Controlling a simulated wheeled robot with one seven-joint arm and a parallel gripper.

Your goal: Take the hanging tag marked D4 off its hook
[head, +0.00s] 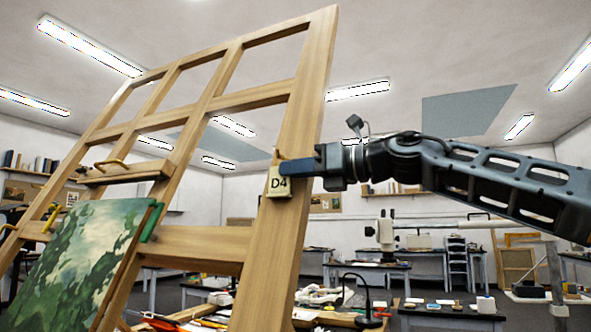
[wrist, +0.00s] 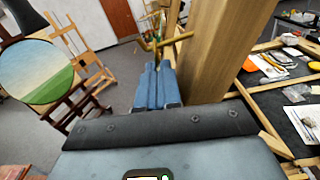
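The tag marked D4 (head: 279,185) is a small cream plate hanging upright against the right post of a wooden easel (head: 268,252). A brass hook (wrist: 168,40) sticks out from the post in the wrist view, just beyond my fingertips. My gripper (head: 284,167) reaches in from the right, and its blue fingers overlap the tag's upper part, just below the hook. In the wrist view my fingers (wrist: 157,72) are nearly together, with the tag's thin upper part seemingly between them. The tag's lower face is hidden there. The tag still hangs at the hook.
The easel post (wrist: 222,50) stands close to the right of my fingers in the wrist view. A green landscape painting (head: 75,255) leans on the easel at lower left. Worktables with tools (head: 455,310) stand behind. Open floor (wrist: 118,65) lies left of my fingers.

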